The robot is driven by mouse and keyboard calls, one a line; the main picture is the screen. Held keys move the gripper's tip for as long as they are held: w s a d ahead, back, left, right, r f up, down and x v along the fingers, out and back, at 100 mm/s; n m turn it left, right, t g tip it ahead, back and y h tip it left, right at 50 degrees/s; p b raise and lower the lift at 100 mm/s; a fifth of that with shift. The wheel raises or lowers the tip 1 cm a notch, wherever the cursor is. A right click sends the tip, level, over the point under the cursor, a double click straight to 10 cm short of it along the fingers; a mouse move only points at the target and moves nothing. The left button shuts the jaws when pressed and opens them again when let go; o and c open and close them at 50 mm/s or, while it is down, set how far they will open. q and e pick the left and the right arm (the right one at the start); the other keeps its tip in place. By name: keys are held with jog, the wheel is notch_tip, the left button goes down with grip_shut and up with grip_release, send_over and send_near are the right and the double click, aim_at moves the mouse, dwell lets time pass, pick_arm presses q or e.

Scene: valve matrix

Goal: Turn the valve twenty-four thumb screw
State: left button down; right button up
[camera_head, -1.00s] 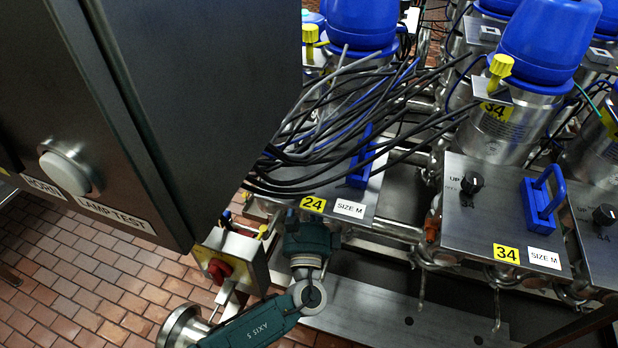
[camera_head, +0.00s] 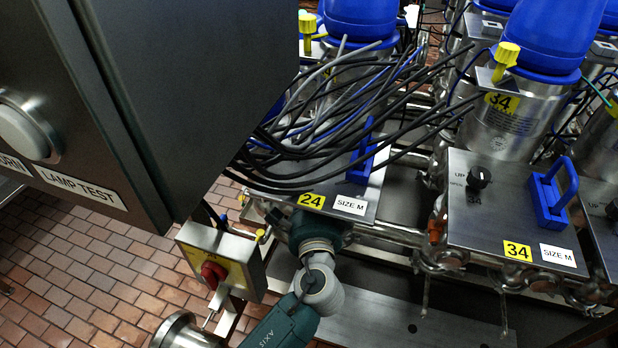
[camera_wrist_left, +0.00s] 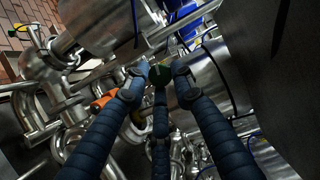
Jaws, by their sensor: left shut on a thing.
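The valve 24 plate carries a yellow "24" label (camera_head: 311,200) and a white "SIZE M" label (camera_head: 351,205) in the head view. My left arm's green wrist (camera_head: 318,233) reaches up under its front edge, and the fingers are hidden there. In the left wrist view my left gripper (camera_wrist_left: 157,78) has its blue fingers closed around a small dark green part (camera_wrist_left: 160,72) among the steel pipes. I cannot tell for certain that this part is the thumb screw. My right gripper is not in view.
A dark control cabinet (camera_head: 180,90) fills the upper left. A red-knobbed switch box (camera_head: 225,260) stands just left of my left arm. Loose cables (camera_head: 330,135) hang over valve 24. The valve 34 plate (camera_head: 510,205) is to the right. An orange part (camera_wrist_left: 102,102) shows near the fingers.

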pick_arm(q)
jog(key=shift+a+r+n+g+p, duration=0.1)
jog(key=shift+r+n+g+p, duration=0.15)
jog(key=shift+n, duration=0.45)
jog(key=shift+a+r+n+g+p, duration=0.15)
jog(key=shift+n+g, duration=0.1)
jog(key=shift+n, duration=0.45)
jog(key=shift+d, duration=0.1)
jog(key=c, duration=1.5)
grip_release()
jog(key=shift+f, duration=0.15)
jog(key=s, duration=0.4)
jog(key=s+r, duration=0.1)
jog(key=s, duration=0.7)
jog(key=shift+d+r, duration=0.2)
jog(key=shift+d, duration=0.1)
